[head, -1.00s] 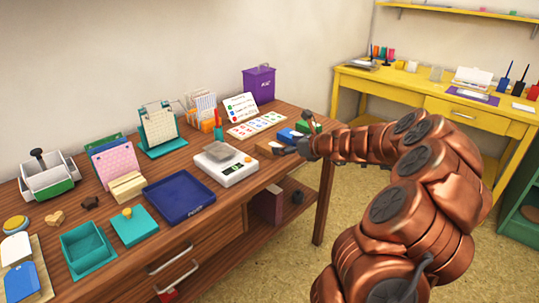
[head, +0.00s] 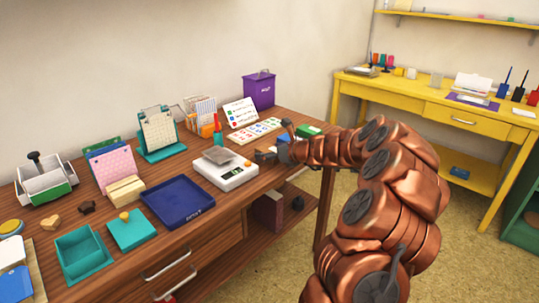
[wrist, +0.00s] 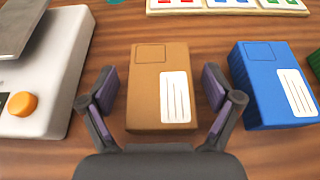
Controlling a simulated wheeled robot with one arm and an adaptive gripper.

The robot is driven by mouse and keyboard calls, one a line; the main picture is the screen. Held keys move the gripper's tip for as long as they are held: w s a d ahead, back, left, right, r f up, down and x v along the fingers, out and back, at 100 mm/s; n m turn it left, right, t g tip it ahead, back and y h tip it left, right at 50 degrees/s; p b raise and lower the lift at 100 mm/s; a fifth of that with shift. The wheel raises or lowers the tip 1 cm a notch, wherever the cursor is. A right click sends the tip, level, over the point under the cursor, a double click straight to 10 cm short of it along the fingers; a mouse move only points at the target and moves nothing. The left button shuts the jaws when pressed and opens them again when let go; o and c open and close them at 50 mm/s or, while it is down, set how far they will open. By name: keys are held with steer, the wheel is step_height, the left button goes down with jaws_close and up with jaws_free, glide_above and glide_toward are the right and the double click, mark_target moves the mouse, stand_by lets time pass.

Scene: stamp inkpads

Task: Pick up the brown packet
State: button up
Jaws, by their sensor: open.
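The brown packet (wrist: 150,75) lies flat on the wooden table in the wrist view, with a white lined label on its near right part. My gripper (wrist: 160,95) is open, with one finger on each side of the packet's near end and a visible gap on both sides. In the head view my gripper (head: 275,147) is low over the table, right of the scale. The brown packet is mostly hidden there behind my gripper and arm.
A white scale (wrist: 45,75) with an orange knob stands close on the left. A blue packet (wrist: 270,82) lies close on the right, with a green packet (wrist: 313,65) beyond it. A sticker card (wrist: 225,5) lies behind. A navy tray (head: 178,201) is farther left.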

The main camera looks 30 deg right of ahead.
steer(key=c, duration=1.4)
steer(key=shift+r, duration=0.1)
